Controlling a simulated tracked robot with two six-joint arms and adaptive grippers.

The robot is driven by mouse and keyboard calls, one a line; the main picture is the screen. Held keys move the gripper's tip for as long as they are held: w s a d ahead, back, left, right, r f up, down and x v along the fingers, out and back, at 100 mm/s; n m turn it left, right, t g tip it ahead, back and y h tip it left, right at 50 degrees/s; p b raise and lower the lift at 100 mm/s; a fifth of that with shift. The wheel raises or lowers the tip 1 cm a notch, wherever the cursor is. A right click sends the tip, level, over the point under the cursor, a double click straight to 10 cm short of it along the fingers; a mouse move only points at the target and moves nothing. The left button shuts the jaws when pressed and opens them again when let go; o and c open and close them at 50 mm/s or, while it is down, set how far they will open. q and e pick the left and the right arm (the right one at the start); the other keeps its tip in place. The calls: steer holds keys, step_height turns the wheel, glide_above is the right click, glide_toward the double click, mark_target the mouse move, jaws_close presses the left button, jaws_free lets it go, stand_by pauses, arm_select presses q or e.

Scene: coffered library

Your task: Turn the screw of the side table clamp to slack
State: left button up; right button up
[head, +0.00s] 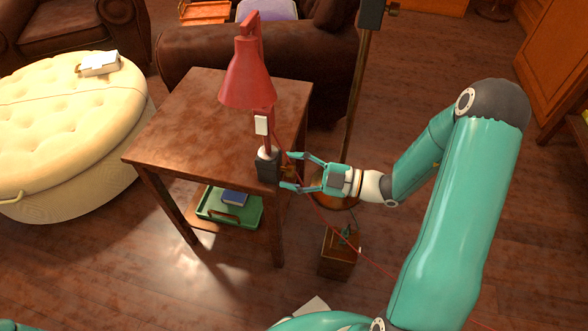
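A red lamp (248,78) stands at the edge of the wooden side table (185,115), held by a dark clamp (268,167) at the table's right front corner. My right gripper (287,171) reaches in from the right at the clamp. Its two teal fingers are spread, one above the other, with the tips beside the clamp. A small brownish part, perhaps the screw, shows between the fingers; I cannot tell whether they touch it. My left gripper is out of view.
A green tray (246,216) with a blue book (235,198) sits on the table's lower shelf. A thin red cord (340,233) runs from the lamp across the floor. A dark pole (357,90) and a wooden box (337,262) stand near my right arm. A cream ottoman (60,120) is at left.

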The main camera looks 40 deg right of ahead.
jaws_close()
